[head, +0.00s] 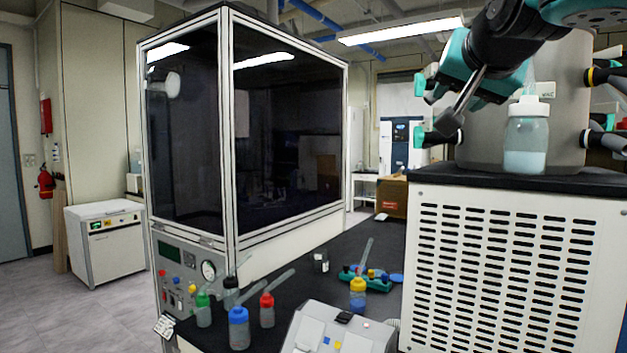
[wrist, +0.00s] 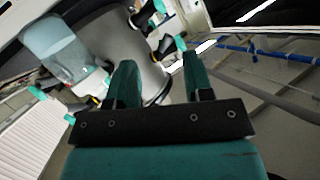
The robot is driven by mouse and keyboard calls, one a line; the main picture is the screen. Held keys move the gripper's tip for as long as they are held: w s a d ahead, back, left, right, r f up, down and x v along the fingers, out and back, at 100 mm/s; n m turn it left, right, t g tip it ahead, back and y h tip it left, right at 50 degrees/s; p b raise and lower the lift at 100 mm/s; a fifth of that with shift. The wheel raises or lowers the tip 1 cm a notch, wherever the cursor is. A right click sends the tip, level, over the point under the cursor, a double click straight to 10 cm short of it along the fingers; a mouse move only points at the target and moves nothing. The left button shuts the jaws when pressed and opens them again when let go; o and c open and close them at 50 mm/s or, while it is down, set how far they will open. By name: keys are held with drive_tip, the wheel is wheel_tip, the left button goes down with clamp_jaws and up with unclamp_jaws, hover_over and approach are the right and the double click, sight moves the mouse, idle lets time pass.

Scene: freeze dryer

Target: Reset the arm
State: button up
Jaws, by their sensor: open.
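My gripper (wrist: 158,60) is open and empty, with its two teal fingers apart in the wrist view. In the head view the end of my arm is at the upper right, in front of the grey drum (head: 588,100). A clear bottle (head: 526,145) with a white cap and pale liquid stands upright on the black top of the vented white unit (head: 500,265), below and right of my gripper. The bottle also shows at the upper left of the wrist view (wrist: 55,48), apart from the fingers. The exact fingertip position is hard to tell in the head view.
Valves with teal and black ends stick out from the drum near my gripper. A glass-fronted cabinet (head: 285,130) stands to the left. Several small capped bottles, including a blue one (head: 239,328), and a teal rack (head: 365,280) are on the black bench. Open air lies between cabinet and drum.

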drive_tip(key=s+a+f+n+g+y, duration=0.1)
drive_tip(key=s+a+f+n+g, duration=0.15)
drive_tip(key=f, duration=0.45)
drive_tip(key=s+a+f+n+g+y, duration=0.1)
drive_tip(key=f+n+g+y, duration=0.15)
drive_tip(key=f, duration=0.45)
drive_tip(key=s+a+f+n+g+y, duration=0.2)
drive_tip(key=s+f+n+g, duration=0.5)
drive_tip(key=s+f, duration=1.3)
drive_tip(key=shift+s+a+n+g, duration=0.3)
drive_tip(key=shift+s+a+g, duration=0.6)
drive_tip(key=shift+s+g, duration=0.35)
